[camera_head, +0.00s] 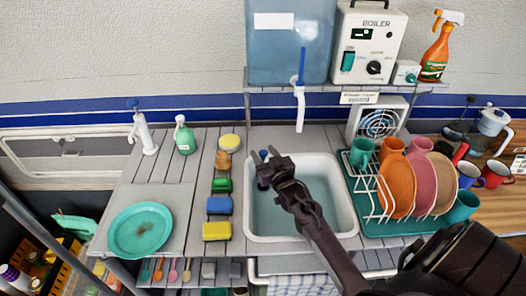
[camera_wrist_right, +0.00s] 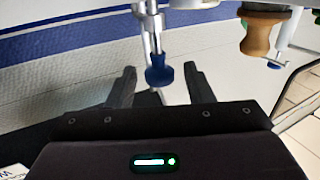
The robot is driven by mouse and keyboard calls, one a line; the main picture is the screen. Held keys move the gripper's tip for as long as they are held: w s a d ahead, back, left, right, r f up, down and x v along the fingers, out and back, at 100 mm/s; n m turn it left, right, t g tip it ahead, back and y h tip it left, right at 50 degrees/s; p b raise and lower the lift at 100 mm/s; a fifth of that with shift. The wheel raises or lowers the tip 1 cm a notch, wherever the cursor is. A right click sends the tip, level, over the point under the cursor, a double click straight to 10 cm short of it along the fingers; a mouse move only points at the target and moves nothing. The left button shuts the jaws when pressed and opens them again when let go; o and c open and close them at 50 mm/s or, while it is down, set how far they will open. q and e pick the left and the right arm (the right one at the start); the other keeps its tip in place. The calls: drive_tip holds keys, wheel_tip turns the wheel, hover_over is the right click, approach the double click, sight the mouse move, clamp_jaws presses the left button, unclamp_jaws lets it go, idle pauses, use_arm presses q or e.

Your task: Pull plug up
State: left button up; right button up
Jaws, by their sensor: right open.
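A blue knob (camera_wrist_right: 159,73) on a shiny stem shows in the right wrist view, in line with the gap between my fingers. The fingers do not close on it, and its depth is hard to judge. My right gripper (camera_head: 264,155) is open above the back left corner of the sink (camera_head: 340,215) in the head view; its two fingertips also frame the knob in the wrist view (camera_wrist_right: 160,84). I cannot clearly make out a plug in the head view. My left gripper is out of sight.
A white pump (camera_head: 146,133) with a blue top, a green bottle (camera_head: 184,139) and several sponges stand left of the sink. A green dish rack (camera_head: 374,226) with plates and cups is to the right. The boiler (camera_head: 369,45) stands on the shelf above.

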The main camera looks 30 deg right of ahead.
sight(263, 152)
drive_tip(key=shift+w, duration=0.5)
clamp_jaws()
wheel_tip(263, 152, up, 4)
drive_tip(key=p, duration=0.3)
drive_tip(key=shift+d+f, duration=0.1)
drive_tip(key=shift+f, duration=0.15)
unclamp_jaws()
drive_tip(key=shift+s, duration=0.1)
